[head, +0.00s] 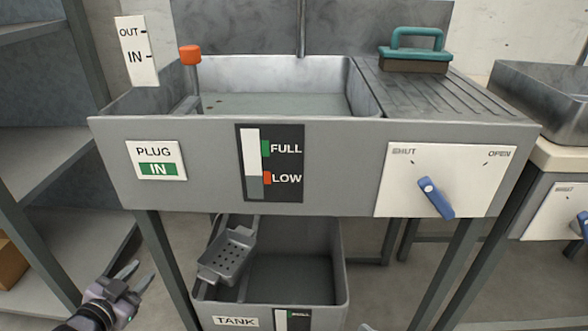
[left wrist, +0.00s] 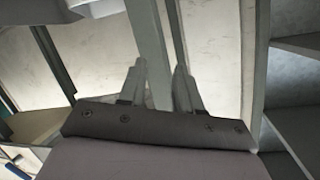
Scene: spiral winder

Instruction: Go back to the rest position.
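My left gripper (head: 142,272) is at the lower left of the head view, in front of the shelf side and left of the sink stand's front leg. It holds nothing. In the left wrist view its two fingers (left wrist: 160,66) stand apart with a clear gap between them. My right gripper is not recognisable in the head view. The grey sink (head: 222,199) stands in front of me, with its PLUG sign (head: 155,160) reading IN and a blue lever (head: 435,197) between SHUT and OPEN.
A TANK bin (head: 268,318) with a perforated scoop (head: 228,252) sits under the sink. An orange-topped rod (head: 190,55) rises at the basin's left. A green-handled brush (head: 415,50) lies on the drainboard. Shelves (head: 40,165) stand close on the left.

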